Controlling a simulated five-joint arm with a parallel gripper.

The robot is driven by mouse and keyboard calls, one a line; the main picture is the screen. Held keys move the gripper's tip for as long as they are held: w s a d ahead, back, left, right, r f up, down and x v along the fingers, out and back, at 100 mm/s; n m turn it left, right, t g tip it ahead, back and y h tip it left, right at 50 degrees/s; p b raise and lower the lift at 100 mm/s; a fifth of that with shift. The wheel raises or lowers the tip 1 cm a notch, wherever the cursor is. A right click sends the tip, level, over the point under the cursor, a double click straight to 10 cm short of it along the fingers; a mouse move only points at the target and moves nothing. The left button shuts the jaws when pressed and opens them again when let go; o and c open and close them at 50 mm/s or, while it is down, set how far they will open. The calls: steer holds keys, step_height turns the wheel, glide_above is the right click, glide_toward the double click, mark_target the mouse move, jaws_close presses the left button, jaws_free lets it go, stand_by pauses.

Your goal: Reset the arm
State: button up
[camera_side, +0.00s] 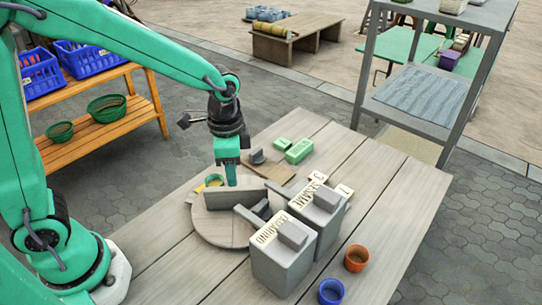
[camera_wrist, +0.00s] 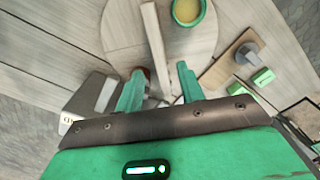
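My gripper (camera_side: 231,178) points down over a round wooden board (camera_side: 212,228) on the table. In the wrist view its two green fingers (camera_wrist: 160,88) stand apart, with a gap between them. Small dark parts near the fingertips are unclear.
Two grey lettered boxes (camera_side: 283,268) stand right of the board. An orange cup (camera_side: 356,260) and a blue cup (camera_side: 331,292) are near the table's front. Green blocks (camera_side: 299,151) and a small wooden plank with a grey piece (camera_wrist: 232,62) lie behind. The table's right side is clear.

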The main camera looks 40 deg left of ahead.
steer(key=s+a+r+n+t, duration=0.5)
steer(key=s+a+r+n, duration=0.3)
steer(key=s+r, duration=0.4)
steer(key=shift+s+a+r+n, duration=0.25)
steer(key=shift+a+n, duration=0.15)
steer(key=shift+a, duration=0.2)
stand_by(0.6)
